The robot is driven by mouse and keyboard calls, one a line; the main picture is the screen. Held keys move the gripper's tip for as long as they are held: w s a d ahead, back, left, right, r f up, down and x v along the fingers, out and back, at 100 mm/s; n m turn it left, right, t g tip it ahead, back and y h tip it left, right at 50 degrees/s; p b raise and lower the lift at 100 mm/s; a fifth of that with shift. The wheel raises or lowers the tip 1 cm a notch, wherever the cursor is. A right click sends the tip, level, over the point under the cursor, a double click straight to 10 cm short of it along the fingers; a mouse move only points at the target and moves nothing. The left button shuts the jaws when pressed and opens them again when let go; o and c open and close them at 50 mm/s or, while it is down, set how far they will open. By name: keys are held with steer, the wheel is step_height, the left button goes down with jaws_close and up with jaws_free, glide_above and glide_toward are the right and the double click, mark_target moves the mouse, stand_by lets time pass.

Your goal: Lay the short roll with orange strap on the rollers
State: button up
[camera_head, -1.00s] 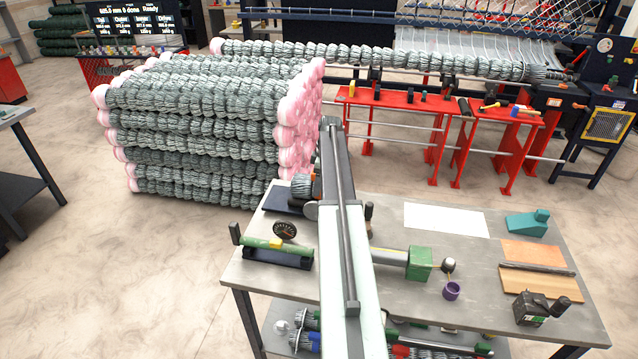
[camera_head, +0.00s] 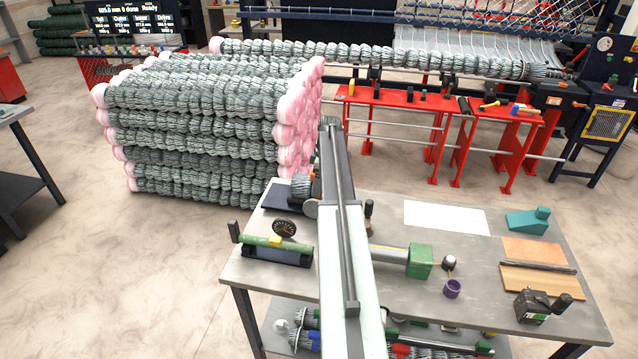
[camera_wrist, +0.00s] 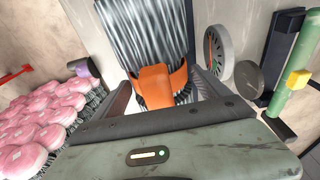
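The short roll (camera_head: 301,187) of grey wire is at the back left of the workbench, by a dark flat pad, partly hidden behind my arm. In the wrist view the roll (camera_wrist: 145,35) points away from me, with its orange strap (camera_wrist: 158,86) around the near end. My gripper (camera_wrist: 162,92) has one finger on each side of the strapped end. Gaps seem to show between fingers and strap, so it looks open around the roll. In the head view my fingertips are hidden behind the arm. I cannot make out the rollers for certain.
A round dial (camera_head: 284,228) and a green tube on a black stand (camera_head: 277,250) are close by on the bench (camera_head: 455,275). A stack of pink-ended rolls (camera_head: 200,130) stands behind left. Red stands (camera_head: 435,110) and a long roll (camera_head: 390,57) are farther back.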

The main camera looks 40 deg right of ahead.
steer(key=shift+o, duration=0.4)
steer(key=r+p, duration=0.5)
steer(key=s+r+p, duration=0.1)
steer(key=r+p, duration=0.2)
steer(key=shift+d, duration=0.35)
steer(key=shift+f, duration=0.1)
steer(key=shift+f, duration=0.15)
